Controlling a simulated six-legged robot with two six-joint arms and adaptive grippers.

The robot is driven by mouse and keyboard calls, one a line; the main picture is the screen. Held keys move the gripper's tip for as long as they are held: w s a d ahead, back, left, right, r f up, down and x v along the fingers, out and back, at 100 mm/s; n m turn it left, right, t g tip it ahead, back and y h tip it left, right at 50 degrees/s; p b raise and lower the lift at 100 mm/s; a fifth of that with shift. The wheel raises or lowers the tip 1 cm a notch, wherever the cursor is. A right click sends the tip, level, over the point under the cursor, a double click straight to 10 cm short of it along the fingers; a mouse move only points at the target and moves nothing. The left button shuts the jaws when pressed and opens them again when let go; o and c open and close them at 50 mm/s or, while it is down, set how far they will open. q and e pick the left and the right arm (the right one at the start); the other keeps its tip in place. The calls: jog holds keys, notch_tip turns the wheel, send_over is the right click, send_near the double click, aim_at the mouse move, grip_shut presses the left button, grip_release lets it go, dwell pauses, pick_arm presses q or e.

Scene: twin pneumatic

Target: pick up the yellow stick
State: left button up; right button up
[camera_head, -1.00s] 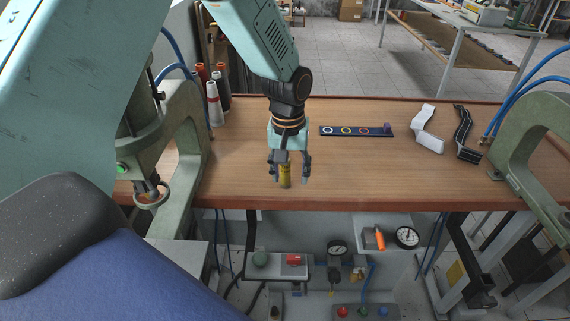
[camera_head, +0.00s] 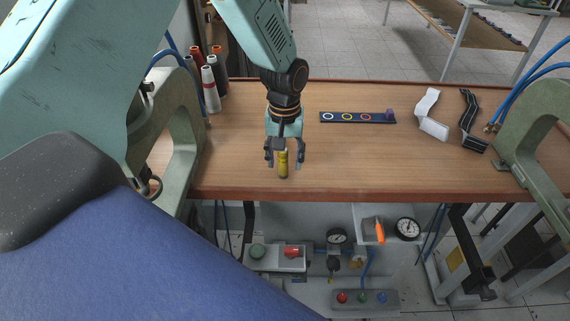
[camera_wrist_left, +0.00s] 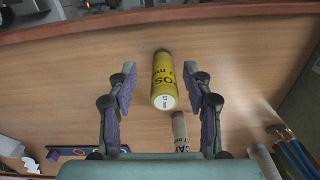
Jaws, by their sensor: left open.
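The yellow stick (camera_head: 283,163) is a short yellow cylinder with dark lettering, near the front edge of the wooden table. In the left wrist view, the yellow stick (camera_wrist_left: 163,80) lies between the two fingers with its pale end toward the camera and clear gaps on both sides. My left gripper (camera_head: 285,164) is open above and around it, and the fingers also show in the left wrist view (camera_wrist_left: 161,88). No finger visibly touches the stick. My right gripper is not in view.
A dark blue strip (camera_head: 335,117) with coloured rings lies behind the gripper. Green clamp-like presses stand left (camera_head: 190,125) and right (camera_head: 535,130). Thread cones (camera_head: 210,92) stand at the back left. White (camera_head: 432,126) and black (camera_head: 468,118) folded strips lie at right.

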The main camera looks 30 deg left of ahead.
pick_arm(q)
jog(key=shift+a+f, duration=0.1)
jog(key=shift+f, duration=0.8)
jog(key=shift+s+a, duration=0.2)
jog(key=shift+w+d, duration=0.2)
jog(key=shift+d, duration=0.05)
jog(key=c, duration=0.4)
jog(key=shift+s+a, duration=0.1)
jog(key=shift+a, duration=0.1)
jog(key=c, duration=0.5)
grip_shut()
jog(key=shift+d, duration=0.1)
